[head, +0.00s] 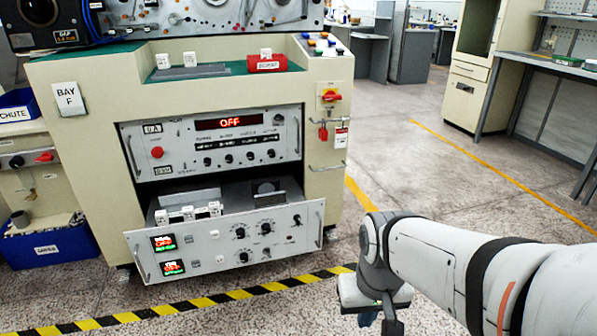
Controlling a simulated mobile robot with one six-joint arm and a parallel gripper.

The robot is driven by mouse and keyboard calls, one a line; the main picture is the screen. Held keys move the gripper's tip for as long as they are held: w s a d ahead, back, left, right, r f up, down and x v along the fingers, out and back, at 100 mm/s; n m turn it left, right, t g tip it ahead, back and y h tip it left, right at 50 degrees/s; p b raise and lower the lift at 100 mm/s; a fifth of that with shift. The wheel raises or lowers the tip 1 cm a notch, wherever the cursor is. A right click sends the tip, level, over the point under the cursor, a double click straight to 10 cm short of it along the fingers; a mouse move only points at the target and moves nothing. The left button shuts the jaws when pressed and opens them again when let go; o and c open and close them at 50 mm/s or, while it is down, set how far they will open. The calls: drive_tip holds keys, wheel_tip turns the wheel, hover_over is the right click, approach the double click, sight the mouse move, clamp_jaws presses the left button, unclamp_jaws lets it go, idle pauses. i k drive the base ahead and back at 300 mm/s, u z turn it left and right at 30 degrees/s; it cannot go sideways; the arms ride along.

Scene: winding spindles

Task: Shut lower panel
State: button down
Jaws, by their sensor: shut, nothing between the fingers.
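The lower panel (228,247) is a light grey drawer front with knobs, switches and two small red-lit displays. It stands pulled out from the cream cabinet, with its inner tray (235,196) showing behind the front. It has a vertical handle at each side, the right one (319,229) nearer my arm. The upper panel (215,140), with a red "OFF" display, sits above it in the cabinet. My gripper (380,322) is at the bottom middle, right of the lower panel and apart from it. It is shut and empty, pointing down, its tips partly cut off by the frame edge.
The cream cabinet (95,125) carries a red rotary switch (330,96) and hanging tags on its right. A blue bin (50,243) stands at left. Yellow-black tape (215,300) crosses the floor in front. Open floor (440,180) lies to the right, with benches beyond.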

sight(160, 254)
drive_tip(key=z, duration=0.05)
drive_tip(key=i, duration=1)
